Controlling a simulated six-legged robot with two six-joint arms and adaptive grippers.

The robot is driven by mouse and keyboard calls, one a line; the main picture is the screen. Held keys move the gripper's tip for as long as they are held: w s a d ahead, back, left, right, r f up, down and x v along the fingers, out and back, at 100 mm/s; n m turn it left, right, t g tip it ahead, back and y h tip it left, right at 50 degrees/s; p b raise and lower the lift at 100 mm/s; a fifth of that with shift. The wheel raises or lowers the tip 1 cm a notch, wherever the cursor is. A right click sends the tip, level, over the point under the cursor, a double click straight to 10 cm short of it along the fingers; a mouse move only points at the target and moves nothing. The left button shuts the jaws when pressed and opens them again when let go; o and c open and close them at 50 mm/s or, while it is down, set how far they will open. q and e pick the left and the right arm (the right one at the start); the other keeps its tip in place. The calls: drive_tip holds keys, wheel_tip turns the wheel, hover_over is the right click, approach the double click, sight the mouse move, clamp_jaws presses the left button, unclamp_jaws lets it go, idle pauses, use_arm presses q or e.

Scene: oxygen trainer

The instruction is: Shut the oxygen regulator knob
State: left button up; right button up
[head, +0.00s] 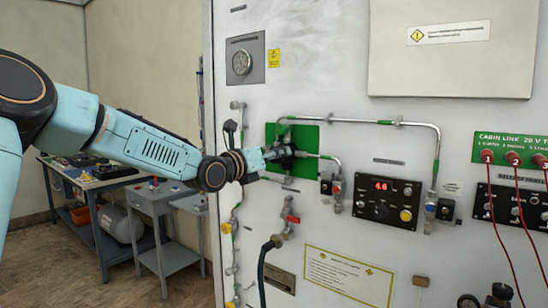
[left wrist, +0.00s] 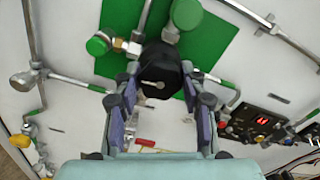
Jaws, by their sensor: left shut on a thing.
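The regulator knob is a black round knob (left wrist: 162,68) with a pale mark on its face, in front of a green plate (left wrist: 218,38). The green plate (head: 306,138) also shows in the head view, on the white wall panel. My left gripper (head: 280,153) reaches the plate from the left and hides most of the knob there. In the left wrist view my left gripper (left wrist: 160,92) has one finger on each side of the knob and is shut on it. My right gripper is not in view.
Metal pipes (head: 400,122) run around the plate. A black control box (head: 385,200) with a red "4.6" display is to the right. A green-handled valve (left wrist: 98,45) sits close left of the knob. A dark hose (head: 263,270) hangs below. Carts (head: 160,225) stand at the left.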

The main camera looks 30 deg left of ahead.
use_arm(q)
drive_tip(key=shift+c, duration=2)
